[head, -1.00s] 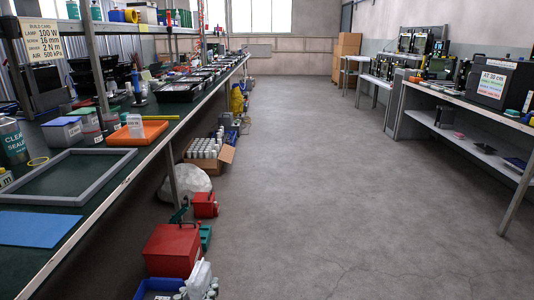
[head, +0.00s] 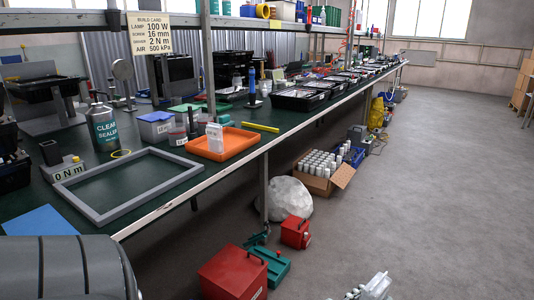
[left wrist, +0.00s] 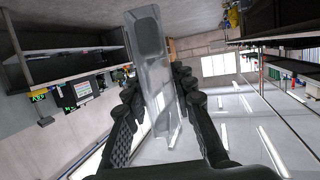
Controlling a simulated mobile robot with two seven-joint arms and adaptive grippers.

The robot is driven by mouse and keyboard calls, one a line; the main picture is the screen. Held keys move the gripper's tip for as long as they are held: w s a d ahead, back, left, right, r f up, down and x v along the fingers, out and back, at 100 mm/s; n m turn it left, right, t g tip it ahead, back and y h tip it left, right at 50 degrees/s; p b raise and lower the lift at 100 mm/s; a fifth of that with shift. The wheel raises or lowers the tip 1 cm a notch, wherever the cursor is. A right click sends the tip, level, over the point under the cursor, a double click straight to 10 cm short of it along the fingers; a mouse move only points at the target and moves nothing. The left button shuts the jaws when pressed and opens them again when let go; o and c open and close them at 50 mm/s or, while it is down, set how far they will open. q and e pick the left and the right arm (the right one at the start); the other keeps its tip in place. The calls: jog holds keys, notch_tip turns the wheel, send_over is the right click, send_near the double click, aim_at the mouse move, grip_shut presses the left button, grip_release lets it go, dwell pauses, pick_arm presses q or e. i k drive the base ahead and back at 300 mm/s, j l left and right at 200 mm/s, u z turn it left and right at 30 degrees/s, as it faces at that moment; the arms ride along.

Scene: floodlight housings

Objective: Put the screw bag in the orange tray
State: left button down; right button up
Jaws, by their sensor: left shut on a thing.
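The orange tray (head: 240,143) lies on the dark green bench top near its front edge, in the head view. The pack sticks out past the fingers, well clear of any surface in that view. My left gripper and the pack do not show in the head view. My right gripper is not in view.
A grey frame (head: 160,165) lies left of the tray, with a blue sheet (head: 40,226) nearer. A post (head: 208,60) rises behind the tray. Red boxes (head: 232,272) stand on the floor.

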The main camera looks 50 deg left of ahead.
aim_at(229, 147)
jog(key=i+u, duration=0.25)
jog(key=i, duration=0.15)
jog(key=i+l+u, duration=0.2)
jog(key=i, duration=0.2)
jog(key=i+l+u, duration=0.25)
jog(key=i, duration=0.15)
jog(key=i+l+u, duration=0.25)
jog(key=u, duration=0.2)
jog(key=i+l+u, duration=0.4)
